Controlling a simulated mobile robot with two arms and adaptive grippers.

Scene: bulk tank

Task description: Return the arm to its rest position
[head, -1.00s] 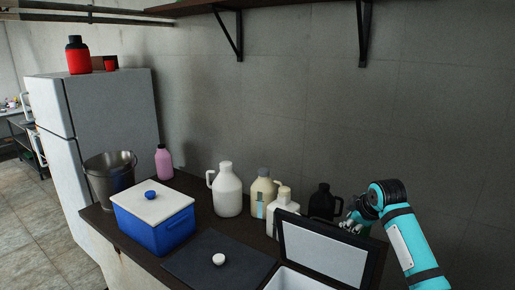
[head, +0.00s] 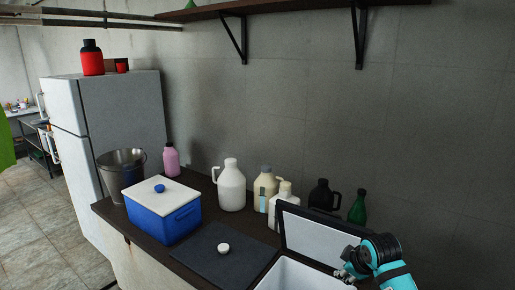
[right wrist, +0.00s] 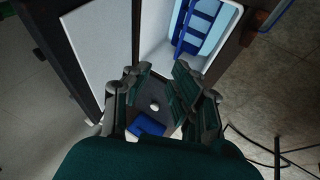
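My right arm is teal with a dark wrist joint, at the lower right of the head view. My right gripper (head: 347,272) is beside the open white bin there. In the right wrist view the right gripper (right wrist: 157,72) has its fingers spread apart with nothing between them. My left arm and gripper are not in view.
The open white bin (head: 285,278) has a raised dark-framed lid (head: 312,236); a blue rack (right wrist: 192,30) shows inside. The counter holds a blue box with a white lid (head: 178,222), a dark mat (head: 212,262) with a white knob-like piece (head: 223,248), a white jug (head: 231,188), several bottles and a metal bucket (head: 121,170).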

